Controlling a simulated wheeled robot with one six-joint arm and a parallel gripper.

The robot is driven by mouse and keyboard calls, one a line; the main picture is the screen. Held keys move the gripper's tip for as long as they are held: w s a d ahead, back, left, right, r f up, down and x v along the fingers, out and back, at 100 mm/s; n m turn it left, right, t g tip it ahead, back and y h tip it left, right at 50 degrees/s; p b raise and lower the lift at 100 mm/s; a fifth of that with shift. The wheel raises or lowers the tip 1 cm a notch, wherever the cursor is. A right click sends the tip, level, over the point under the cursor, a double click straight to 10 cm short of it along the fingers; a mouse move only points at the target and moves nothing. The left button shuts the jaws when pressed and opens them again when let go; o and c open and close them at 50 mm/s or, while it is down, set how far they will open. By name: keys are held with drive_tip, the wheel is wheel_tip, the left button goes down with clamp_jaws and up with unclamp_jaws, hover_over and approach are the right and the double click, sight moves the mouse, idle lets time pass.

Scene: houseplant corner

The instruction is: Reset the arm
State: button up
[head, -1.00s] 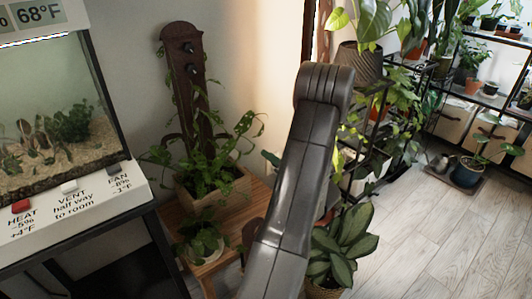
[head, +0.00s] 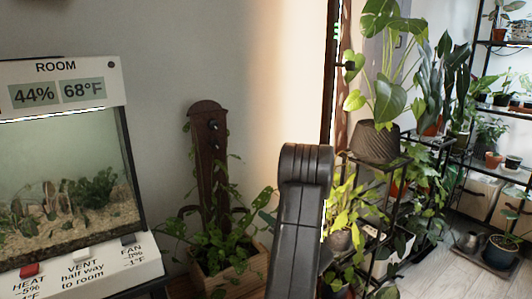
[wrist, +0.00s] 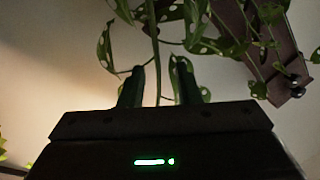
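My arm (head: 300,225) rises from the bottom of the head view, bent at its top joint; my gripper is hidden there. In the wrist view my gripper (wrist: 159,76) shows two dark fingers standing apart, with pale wall visible between them. It holds nothing that I can see. Spotted leaves (wrist: 196,42) and thin stems hang just beyond the fingertips. I cannot tell whether a finger touches a leaf.
A dark wooden post with knobs (head: 209,150) stands behind a trailing plant in a wooden box (head: 232,274). A lit tank (head: 70,190) with a control panel is at left. Shelves of potted plants crowd the right; some floor (head: 440,275) shows at lower right.

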drive_tip(key=x, duration=0.4)
drive_tip(key=shift+w+a, duration=0.1)
drive_tip(key=shift+a, duration=0.05)
drive_tip(key=shift+r+b, duration=0.1)
drive_tip(key=shift+b, duration=0.2)
